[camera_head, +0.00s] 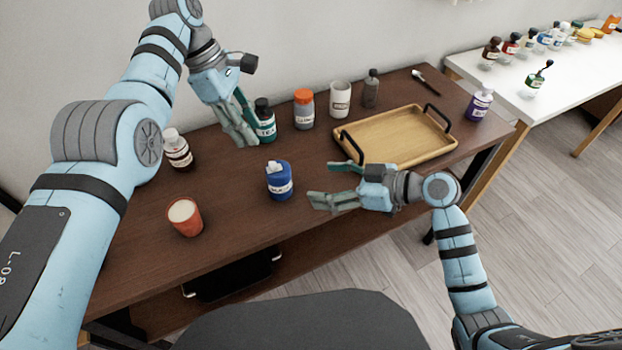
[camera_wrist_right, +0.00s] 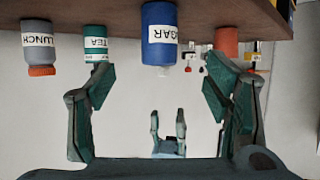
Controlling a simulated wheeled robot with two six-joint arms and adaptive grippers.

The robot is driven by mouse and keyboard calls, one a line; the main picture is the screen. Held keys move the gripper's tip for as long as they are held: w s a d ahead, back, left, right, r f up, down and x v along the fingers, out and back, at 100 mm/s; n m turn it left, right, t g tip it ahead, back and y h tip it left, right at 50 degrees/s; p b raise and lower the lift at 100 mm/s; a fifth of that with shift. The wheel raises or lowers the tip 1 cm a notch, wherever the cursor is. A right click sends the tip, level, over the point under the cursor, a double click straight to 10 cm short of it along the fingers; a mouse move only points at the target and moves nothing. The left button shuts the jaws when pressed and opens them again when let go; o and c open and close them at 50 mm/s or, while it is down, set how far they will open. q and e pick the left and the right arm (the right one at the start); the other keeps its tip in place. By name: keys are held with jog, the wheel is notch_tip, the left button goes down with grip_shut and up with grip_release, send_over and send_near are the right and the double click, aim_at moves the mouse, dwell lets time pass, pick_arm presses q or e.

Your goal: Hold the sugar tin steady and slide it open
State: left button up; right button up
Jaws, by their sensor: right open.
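The blue sugar tin (camera_head: 279,184) stands upright on the brown table, with a white label and a pale piece on its top. In the right wrist view the tin (camera_wrist_right: 158,40) appears upside down, apart from the fingers. My right gripper (camera_head: 326,184) is open and empty, just right of the tin, with its fingers pointing at it. My left gripper (camera_head: 246,124) is in the air above and behind the tin, fingers pointing down. The right wrist view also shows my left gripper (camera_wrist_right: 168,128) with its two fingers apart and nothing between them.
A brown bottle (camera_head: 178,152) and an orange cup (camera_head: 187,222) stand left. A wooden tray (camera_head: 395,138) lies behind my right gripper. The table's front is bare.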

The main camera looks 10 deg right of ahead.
aim_at(279, 180)
jog(key=x, duration=1.3)
jog(key=shift+w+f, duration=0.15)
jog(key=shift+f, duration=0.1)
jog(key=shift+c, duration=0.6)
jog(key=c, duration=1.2)
